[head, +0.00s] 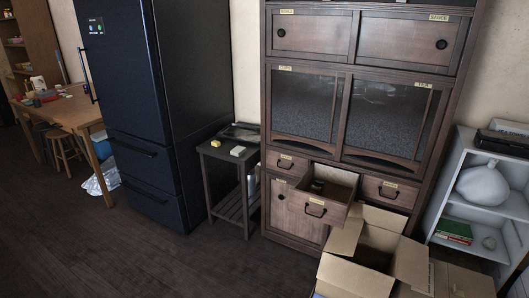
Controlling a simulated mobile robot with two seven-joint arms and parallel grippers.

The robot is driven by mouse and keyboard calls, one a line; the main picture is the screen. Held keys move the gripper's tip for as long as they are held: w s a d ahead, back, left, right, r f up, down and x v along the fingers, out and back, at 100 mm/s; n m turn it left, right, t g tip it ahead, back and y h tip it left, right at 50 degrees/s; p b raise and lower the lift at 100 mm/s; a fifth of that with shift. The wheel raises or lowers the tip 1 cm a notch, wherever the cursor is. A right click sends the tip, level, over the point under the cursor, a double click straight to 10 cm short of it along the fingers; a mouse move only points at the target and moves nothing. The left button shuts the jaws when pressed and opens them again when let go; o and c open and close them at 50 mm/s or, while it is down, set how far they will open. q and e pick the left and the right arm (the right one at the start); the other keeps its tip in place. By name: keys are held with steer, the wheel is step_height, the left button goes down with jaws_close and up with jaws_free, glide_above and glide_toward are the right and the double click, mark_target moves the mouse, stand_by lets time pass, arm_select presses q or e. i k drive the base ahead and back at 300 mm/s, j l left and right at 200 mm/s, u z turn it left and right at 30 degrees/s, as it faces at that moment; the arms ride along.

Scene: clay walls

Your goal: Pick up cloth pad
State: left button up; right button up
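No cloth pad can be made out for certain. On the small dark side table (229,159), between the fridge and the cabinet, lie a small yellow block (216,143) and a small flat pale item (237,150). Either is too small to identify as a cloth pad. A dark tray-like object (240,132) sits behind them near the wall. Neither of my grippers is in view.
A dark blue fridge (125,80) stands left of the side table. A wooden cabinet (310,45) stands right of it, with one drawer (316,207) pulled out. An open cardboard box (345,272) is in front. The floor (120,255) at left is clear.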

mark_target(237, 151)
steer(key=i+j+z, duration=0.1)
steer(key=z, duration=0.25)
steer(key=i+j+z, duration=0.1)
steer(key=z, duration=0.3)
steer(key=j+z, duration=0.35)
steer(key=i+j+z, duration=0.1)
steer(key=j+z, duration=0.15)
steer(key=j, duration=0.15)
steer(key=i+j+z, duration=0.1)
steer(key=j+z, duration=0.15)
steer(key=j, duration=0.15)
steer(key=j+z, duration=0.25)
steer(key=j, duration=0.65)
steer(key=j+z, duration=0.1)
steer(key=j, duration=1.8)
steer(key=i+j, duration=0.15)
steer(key=j, duration=0.25)
steer(key=i+j, duration=0.2)
steer(key=j, duration=0.15)
